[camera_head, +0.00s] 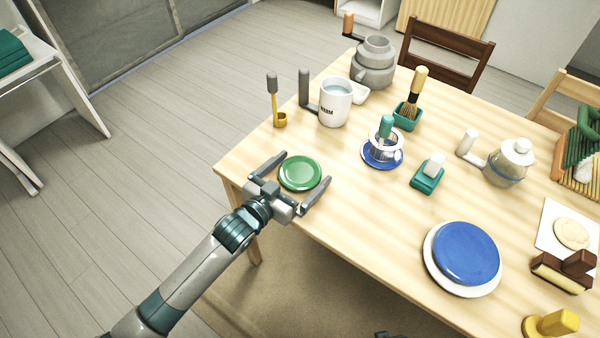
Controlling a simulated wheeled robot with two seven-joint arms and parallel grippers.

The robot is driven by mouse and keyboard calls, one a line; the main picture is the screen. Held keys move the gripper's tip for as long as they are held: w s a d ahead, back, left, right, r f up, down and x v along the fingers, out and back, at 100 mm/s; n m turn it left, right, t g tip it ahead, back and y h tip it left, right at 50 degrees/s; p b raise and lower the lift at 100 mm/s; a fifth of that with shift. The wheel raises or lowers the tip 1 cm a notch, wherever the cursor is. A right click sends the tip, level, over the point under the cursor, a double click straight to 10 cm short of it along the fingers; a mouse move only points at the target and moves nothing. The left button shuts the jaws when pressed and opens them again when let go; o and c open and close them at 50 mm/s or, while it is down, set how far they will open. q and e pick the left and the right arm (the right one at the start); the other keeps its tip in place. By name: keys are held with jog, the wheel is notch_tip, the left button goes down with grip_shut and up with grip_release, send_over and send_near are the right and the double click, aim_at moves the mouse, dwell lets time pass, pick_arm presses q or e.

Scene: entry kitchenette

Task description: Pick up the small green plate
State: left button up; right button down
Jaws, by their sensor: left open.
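The small green plate (300,174) lies flat on the wooden table near its left front edge. My left gripper (299,178) is open, with one finger on the left side of the plate and the other on its right side. The plate's near rim is close to the gripper's palm; I cannot tell whether the fingers touch it or how high they are above the table. My right gripper is not clearly in view.
Behind the plate stand a yellow scoop (280,119) and a white mug (335,104).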

aim_at(302, 173)
pick_arm(q)
jog(key=c, duration=1)
jog(key=shift+r, duration=0.6)
jog(key=r, duration=0.3)
jog(key=shift+s+d+r, duration=0.2)
jog(key=shift+d, duration=0.05)
jog(key=s+d+r, duration=0.6)
jog(key=s+d, duration=0.1)
jog(key=s, duration=0.1)
jog(key=shift+d+r, duration=0.2)
jog(key=shift+d, duration=0.15)
jog(key=shift+w, duration=0.1)
